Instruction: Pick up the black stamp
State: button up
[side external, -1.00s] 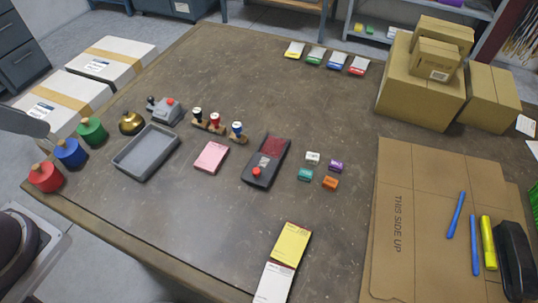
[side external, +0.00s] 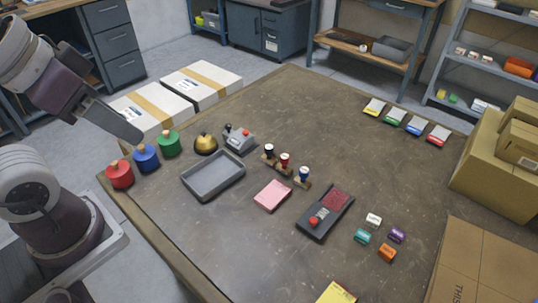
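The black stamp (side external: 269,150), with a black-topped knob, stands upright in a small brown wooden rack (side external: 285,171). A red-topped stamp (side external: 285,159) and a blue-topped stamp (side external: 304,174) stand beside it in the same row. My gripper (side external: 138,137) is at the upper left, above the white boxes and near the colored knobbed pots, well apart from the stamps. It is seen side-on as one grey finger shape, so its opening is hidden. Nothing is visibly held.
A grey tray (side external: 213,177), a brass bell (side external: 205,144) and a grey device with a red button (side external: 240,139) lie left of the rack. Red (side external: 120,175), blue and green pots line the left edge.

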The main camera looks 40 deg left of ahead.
jog(key=o, duration=0.3)
jog(key=n+g, duration=0.5)
jog(key=n, duration=0.4)
send_over(269, 147)
jog(key=s, duration=0.2)
notch_tip(269, 147, down, 18)
jog(key=shift+n+g, duration=0.3)
jog(key=shift+n, duration=0.2)
jog(key=f, duration=0.4)
jog(key=w+f, duration=0.1)
jog(key=f, duration=0.4)
jog(key=w+f, duration=0.1)
jog(key=f, duration=0.4)
jog(key=shift+w, duration=0.1)
jog(key=shift+c, duration=0.3)
grip_shut()
